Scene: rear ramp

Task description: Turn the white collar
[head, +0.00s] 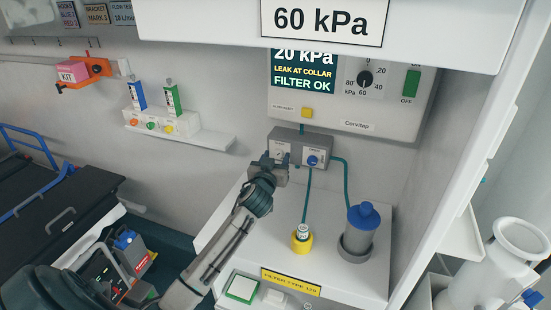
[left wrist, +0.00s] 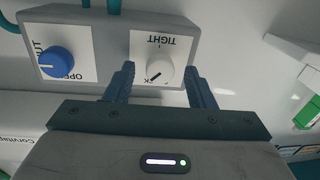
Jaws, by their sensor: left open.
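The white collar (left wrist: 158,70) is a small round knob with a dark pointer line, on a white plate of a grey block (left wrist: 115,30). Its line points toward the lower left in the left wrist view, away from the "TIGHT" label (left wrist: 158,41); another label is partly hidden. My left gripper (left wrist: 159,77) is open, with one finger on each side of the collar; contact cannot be told. In the head view my left gripper (head: 277,163) covers most of the collar's plate. A blue knob (left wrist: 57,61) sits beside it on the same block. My right gripper is not in view.
The display (head: 304,71) reads "20 kPa", "LEAK AT COLLAR", "FILTER OK"; a sign (head: 320,22) reads "60 kPa". Teal tubes run from the block toward a yellow-based fitting (head: 302,240) and a blue-capped canister (head: 358,230). A small shelf (head: 190,138) stands left.

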